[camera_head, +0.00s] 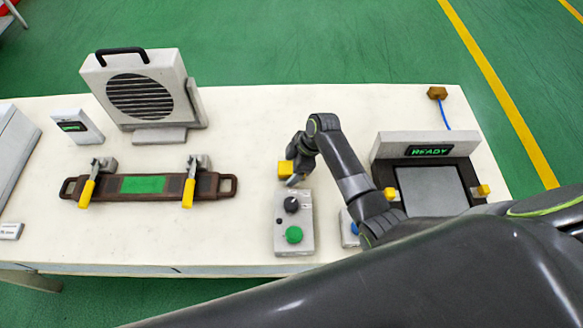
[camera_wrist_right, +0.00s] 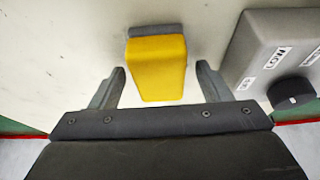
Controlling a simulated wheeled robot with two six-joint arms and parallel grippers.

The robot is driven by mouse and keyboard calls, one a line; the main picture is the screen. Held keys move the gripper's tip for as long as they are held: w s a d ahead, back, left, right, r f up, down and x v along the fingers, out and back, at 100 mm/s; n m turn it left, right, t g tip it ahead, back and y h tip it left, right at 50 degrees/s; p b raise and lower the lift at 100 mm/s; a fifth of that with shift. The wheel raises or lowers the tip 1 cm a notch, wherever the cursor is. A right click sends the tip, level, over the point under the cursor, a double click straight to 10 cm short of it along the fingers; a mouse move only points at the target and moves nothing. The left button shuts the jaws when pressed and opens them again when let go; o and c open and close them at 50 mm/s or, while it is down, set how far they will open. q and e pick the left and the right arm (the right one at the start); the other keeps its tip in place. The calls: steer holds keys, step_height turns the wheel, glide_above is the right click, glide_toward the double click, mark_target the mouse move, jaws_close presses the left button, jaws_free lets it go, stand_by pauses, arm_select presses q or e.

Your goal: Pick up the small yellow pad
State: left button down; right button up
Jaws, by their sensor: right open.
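The small yellow pad (camera_head: 285,168) is near the middle of the table, just behind the grey control box. In the right wrist view the yellow pad (camera_wrist_right: 158,66) lies between and a little beyond my fingertips, with a grey strip along its far edge. My right gripper (camera_head: 294,171) is at the pad in the head view. In the right wrist view my right gripper (camera_wrist_right: 161,80) is open, one finger on each side of the pad, with a gap on both sides. My left gripper is not in view.
The grey control box (camera_head: 280,222) with a black knob and green button stands close in front of my right gripper. A brown tray with yellow-handled clamps (camera_head: 162,188) lies to the left. A READY station (camera_head: 393,149) stands to the right.

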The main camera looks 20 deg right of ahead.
mark_target(291, 166)
steer(key=shift+f, duration=0.2)
steer(key=shift+c, duration=0.3)
steer(key=c, duration=1)
steer(key=shift+c, duration=0.2)
step_height(291, 166, up, 10)
steer(key=shift+w+r+b, duration=0.1)
steer(key=shift+b, duration=0.6)
